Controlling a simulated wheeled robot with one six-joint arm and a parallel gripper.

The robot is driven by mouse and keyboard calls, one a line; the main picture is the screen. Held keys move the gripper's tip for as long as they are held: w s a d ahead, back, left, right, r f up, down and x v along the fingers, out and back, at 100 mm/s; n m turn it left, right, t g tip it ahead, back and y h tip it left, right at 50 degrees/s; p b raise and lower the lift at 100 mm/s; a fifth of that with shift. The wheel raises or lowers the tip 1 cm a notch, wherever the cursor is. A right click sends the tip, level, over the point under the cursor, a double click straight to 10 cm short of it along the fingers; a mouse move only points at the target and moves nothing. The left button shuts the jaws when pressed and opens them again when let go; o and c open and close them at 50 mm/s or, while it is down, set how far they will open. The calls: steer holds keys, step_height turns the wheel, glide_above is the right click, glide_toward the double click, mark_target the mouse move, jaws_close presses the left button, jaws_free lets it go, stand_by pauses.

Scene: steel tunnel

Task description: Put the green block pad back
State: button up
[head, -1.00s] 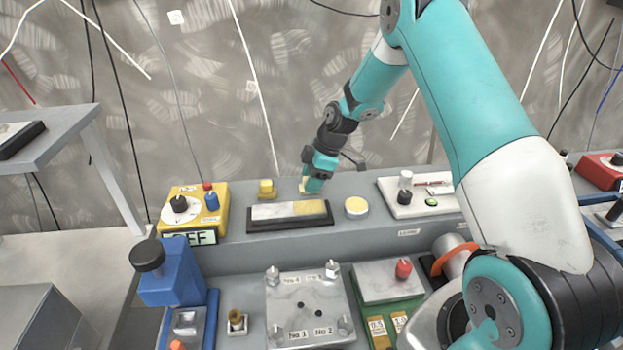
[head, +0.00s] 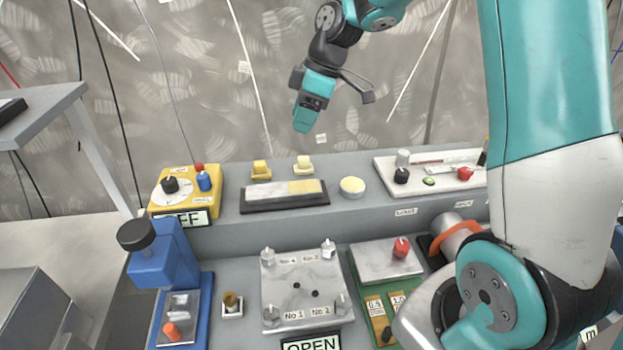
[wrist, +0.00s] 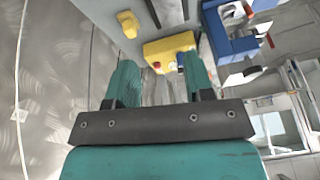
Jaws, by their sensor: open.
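No thing in view is clearly a green block pad. A pale yellow block with a whitish top (head: 303,165) stands on the rear ledge, beside a yellow block (head: 261,170) to its left. A small green oval piece (head: 429,181) lies on the white tray (head: 385,163) at right. My gripper (head: 303,126) is above and behind the pale block, apart from it. In the wrist view my gripper (wrist: 160,80) shows its two teal fingers spread, with nothing between them. One yellow block (wrist: 128,23) shows at upper left there.
In front of the blocks lie a dark-edged plate, half white and half yellow (head: 283,195), and a round yellow-topped disc (head: 352,187). A yellow control box (head: 186,191) stands at left, a blue device (head: 160,255) before it. The patterned wall (head: 200,80) is behind.

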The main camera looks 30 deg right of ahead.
steer(key=s+a+r+m, duration=0.2)
steer(key=s+a+r, duration=0.2)
steer(key=s+a, duration=0.7)
steer(key=s+a+m+g, duration=0.1)
steer(key=s+a+m, duration=0.2)
steer(key=s, duration=1.2)
steer(key=shift+s+a, duration=0.3)
steer(key=shift+a, duration=0.25)
